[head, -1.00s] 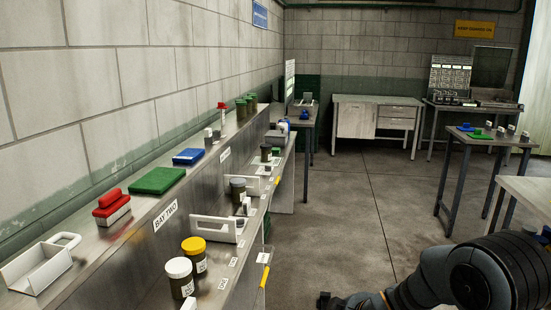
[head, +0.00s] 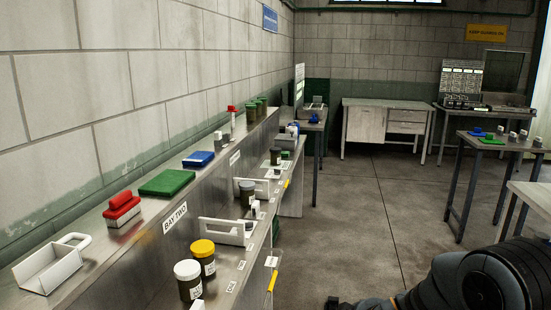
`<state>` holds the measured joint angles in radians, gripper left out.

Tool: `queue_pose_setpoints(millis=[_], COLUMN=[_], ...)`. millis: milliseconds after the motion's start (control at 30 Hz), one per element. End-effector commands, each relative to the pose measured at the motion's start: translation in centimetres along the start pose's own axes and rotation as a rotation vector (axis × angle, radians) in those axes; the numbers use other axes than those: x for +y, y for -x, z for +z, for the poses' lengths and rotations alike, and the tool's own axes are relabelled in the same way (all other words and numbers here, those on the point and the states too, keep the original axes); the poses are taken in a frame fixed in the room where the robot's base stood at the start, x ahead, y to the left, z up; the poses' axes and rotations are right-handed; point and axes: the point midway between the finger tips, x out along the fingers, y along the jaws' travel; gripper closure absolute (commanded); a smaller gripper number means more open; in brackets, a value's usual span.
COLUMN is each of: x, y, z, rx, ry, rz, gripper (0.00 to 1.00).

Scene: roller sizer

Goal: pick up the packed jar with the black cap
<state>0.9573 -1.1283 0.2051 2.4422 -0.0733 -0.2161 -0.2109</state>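Several capped jars stand along the lower shelf on the left in the head view. A dark jar with a dark grey or black cap (head: 247,194) stands behind the middle white holder. A smaller jar with a dark cap (head: 275,156) stands farther back. I cannot tell which is the packed one. A white-capped jar (head: 188,285) and a yellow-capped jar (head: 203,262) stand nearer. My arm enters at the lower right. My gripper (head: 334,303) seems to show only as a dark tip at the bottom edge, apart from the jars; its fingers cannot be made out.
White holders (head: 222,233) stand on the lower shelf. The floor (head: 350,220) right of the bench is clear.

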Motion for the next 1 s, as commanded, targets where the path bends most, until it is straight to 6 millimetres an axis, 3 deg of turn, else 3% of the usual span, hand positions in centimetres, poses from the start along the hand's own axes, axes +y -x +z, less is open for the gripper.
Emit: queue_pose_setpoints(millis=[1000], x=[0.00], y=[0.00], z=[0.00], rx=[0.000], ry=[0.000], rz=[0.000], gripper=[0.23])
